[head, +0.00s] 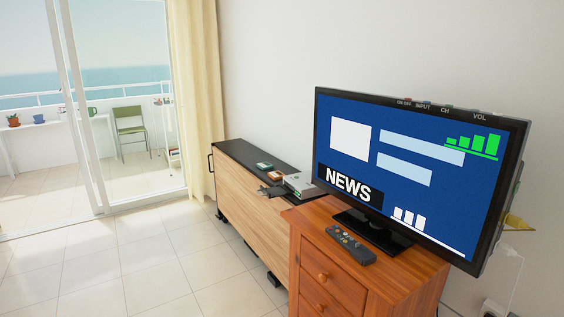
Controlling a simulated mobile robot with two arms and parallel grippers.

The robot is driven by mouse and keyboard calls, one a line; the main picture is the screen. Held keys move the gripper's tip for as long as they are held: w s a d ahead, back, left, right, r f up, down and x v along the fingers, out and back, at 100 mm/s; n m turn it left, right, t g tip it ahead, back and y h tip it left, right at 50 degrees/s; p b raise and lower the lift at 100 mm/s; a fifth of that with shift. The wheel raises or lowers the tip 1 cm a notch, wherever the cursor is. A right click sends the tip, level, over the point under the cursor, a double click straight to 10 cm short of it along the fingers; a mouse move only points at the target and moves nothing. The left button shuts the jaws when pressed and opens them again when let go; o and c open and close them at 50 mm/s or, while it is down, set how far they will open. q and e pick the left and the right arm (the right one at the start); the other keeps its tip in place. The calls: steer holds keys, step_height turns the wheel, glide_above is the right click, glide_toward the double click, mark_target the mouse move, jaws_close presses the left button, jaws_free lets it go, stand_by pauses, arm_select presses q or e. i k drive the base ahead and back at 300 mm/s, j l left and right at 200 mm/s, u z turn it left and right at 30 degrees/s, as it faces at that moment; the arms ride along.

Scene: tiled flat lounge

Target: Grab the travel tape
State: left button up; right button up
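I cannot pick out the travel tape for certain. Two small flat box-like items, one with green and orange on it (264,166) and one paler with a reddish part (275,176), lie on the dark top of the long wooden cabinet (236,152). Either could be a tape; any labels are too small to read. A grey-white device (304,185) sits on the near end of that cabinet, with a dark flat shape (272,191) beside it that I cannot identify. Neither of my grippers shows in the head view.
A television (400,150) stands on a reddish wooden drawer chest (335,270) at the right, with a black remote (351,244) before it. Tiled floor (130,265) is clear at the left. A glass sliding door (75,110) leads to a balcony with a green chair (131,127).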

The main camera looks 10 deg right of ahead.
mark_target(263, 166)
steer(key=i+j+z, duration=0.35)
steer(key=i+j, duration=0.4)
steer(key=i, duration=0.55)
steer(key=i+j+z, duration=0.35)
steer(key=i+j, duration=0.8)
steer(key=i+l, duration=0.05)
